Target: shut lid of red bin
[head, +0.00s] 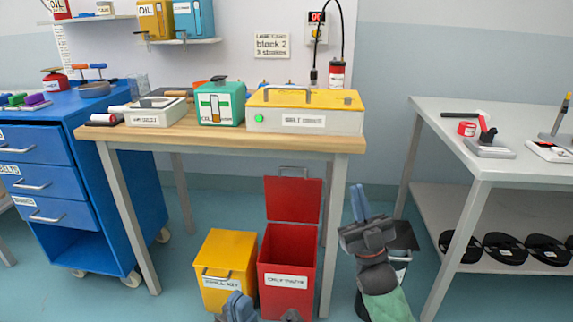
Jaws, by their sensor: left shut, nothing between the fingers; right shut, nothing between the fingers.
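The red bin (287,283) stands on the floor below the front edge of the wooden table and carries a white label. Its lid (293,199) is open, standing upright at the back of the bin with a handle on top. My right gripper (358,190) is shut and empty, pointing up, to the right of the open lid and apart from it. My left gripper (236,298) is shut and empty at the bottom edge, in front of the yellow bin and left of the red bin. Most of the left arm is out of frame.
A yellow bin (228,258) with its lid down stands close left of the red bin. A dark bin (402,238) is partly hidden behind my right arm. The wooden table (180,138) overhangs behind; a blue drawer cart (100,185) and grey bench (450,112) flank it.

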